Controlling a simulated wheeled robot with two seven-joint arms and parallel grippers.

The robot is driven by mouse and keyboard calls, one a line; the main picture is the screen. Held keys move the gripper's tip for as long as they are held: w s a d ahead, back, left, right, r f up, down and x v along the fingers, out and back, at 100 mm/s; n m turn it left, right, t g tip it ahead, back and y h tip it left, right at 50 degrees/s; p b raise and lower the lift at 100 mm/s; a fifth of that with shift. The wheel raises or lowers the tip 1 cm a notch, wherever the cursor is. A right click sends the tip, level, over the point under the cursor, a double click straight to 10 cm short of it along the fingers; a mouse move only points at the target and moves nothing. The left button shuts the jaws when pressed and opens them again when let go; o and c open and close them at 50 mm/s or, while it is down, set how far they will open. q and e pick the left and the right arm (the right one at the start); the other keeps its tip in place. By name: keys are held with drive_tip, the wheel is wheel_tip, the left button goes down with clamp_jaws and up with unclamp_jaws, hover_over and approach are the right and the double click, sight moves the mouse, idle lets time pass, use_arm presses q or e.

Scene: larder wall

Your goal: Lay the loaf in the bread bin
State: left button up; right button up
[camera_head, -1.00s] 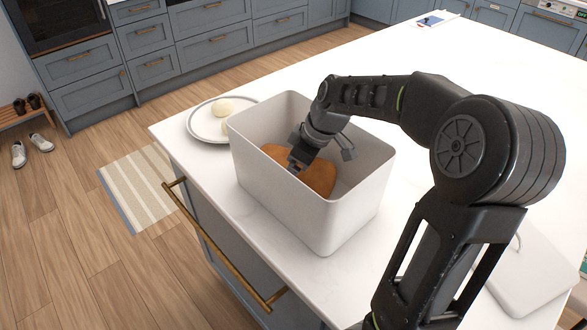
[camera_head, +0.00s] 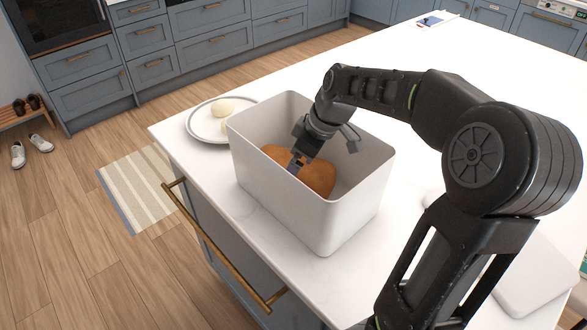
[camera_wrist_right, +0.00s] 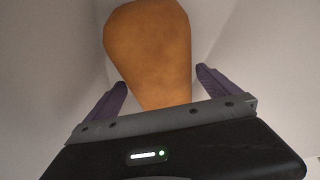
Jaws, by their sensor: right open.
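The brown loaf (camera_head: 318,177) lies inside the white bread bin (camera_head: 285,205), on its floor as far as I can see. In the right wrist view the loaf (camera_wrist_right: 148,50) runs between and beyond my fingers. My right gripper (camera_head: 297,166) reaches down into the bin from above, over the loaf. It also shows in the right wrist view (camera_wrist_right: 160,88), with its two purple fingers spread apart and a gap on each side of the loaf. Part of the loaf is hidden by the gripper and the bin wall. My left gripper is not in view.
A round plate (camera_head: 193,128) with pale dough balls (camera_head: 222,107) stands behind the bin, to the left. A pale lid-like panel (camera_head: 535,275) lies on the white counter (camera_head: 440,65) at the right. The bin walls surround my right gripper.

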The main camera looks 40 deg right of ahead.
drive_tip(key=v, duration=0.9)
drive_tip(key=shift+r, duration=0.25)
idle(1.2)
